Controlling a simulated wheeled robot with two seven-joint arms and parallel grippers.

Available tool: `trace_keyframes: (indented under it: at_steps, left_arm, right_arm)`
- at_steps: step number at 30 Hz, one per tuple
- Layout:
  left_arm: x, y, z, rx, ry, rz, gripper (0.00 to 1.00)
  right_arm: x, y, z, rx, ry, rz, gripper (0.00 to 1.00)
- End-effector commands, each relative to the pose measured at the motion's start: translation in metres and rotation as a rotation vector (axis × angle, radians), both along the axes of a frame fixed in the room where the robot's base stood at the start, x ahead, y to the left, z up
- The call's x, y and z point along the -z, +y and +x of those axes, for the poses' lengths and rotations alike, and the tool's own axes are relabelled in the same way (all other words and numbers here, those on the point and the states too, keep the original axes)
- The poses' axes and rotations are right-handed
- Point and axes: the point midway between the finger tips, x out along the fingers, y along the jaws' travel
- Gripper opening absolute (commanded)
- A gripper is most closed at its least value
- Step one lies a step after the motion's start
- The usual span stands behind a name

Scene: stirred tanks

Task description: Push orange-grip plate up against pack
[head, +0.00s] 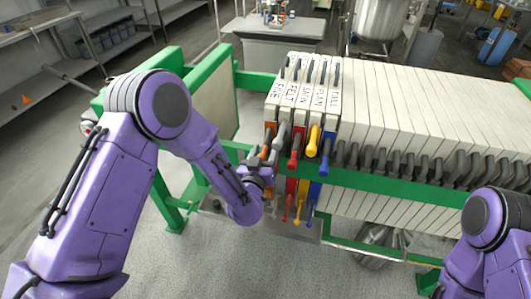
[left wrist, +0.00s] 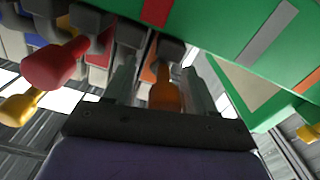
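The orange-grip plate (head: 276,93) is the leftmost of several labelled plates, its label reading like FINE. Its orange grip (head: 265,151) sticks out toward me, low on the plate's near side. My left gripper (left wrist: 160,88) is at this grip. In the left wrist view the orange grip (left wrist: 165,96) lies between the two fingers, with a visible gap at its left, so the fingers look open around it. The pack (head: 430,110) of pale plates with dark handles stands to the right, past the labelled plates. My right gripper is out of view.
Grey, red (head: 293,160), yellow (head: 312,141) and blue (head: 324,163) grips stand close to the right of the orange one. A green rail (head: 400,185) runs below the handles. The green end frame (head: 220,95) stands left, with free room between it and the labelled plates.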

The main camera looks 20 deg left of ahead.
Motion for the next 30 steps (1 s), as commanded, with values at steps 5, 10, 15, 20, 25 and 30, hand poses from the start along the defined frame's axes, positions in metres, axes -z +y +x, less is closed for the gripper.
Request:
trace_keyframes:
  at_steps: [5,10,15,20,25,30]
  left_arm:
    - [0.002,-0.002,-0.014,0.003,0.000,0.001,0.55]
    - [0.004,-0.004,-0.054,0.006,0.001,0.003,0.55]
    - [0.003,-0.005,-0.089,0.006,0.001,0.001,0.55]
    - [0.001,-0.005,-0.104,0.003,0.000,-0.001,0.55]
    - [0.000,-0.005,-0.105,0.002,0.001,-0.001,0.55]
    - [0.000,-0.005,-0.105,0.002,0.001,-0.001,0.55]
  right_arm:
    - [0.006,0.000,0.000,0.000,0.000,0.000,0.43]
    - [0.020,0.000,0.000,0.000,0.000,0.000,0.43]
    - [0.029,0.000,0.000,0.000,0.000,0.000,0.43]
    - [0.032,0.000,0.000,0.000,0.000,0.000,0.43]
    - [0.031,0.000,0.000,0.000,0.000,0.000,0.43]
    - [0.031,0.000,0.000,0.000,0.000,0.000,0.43]
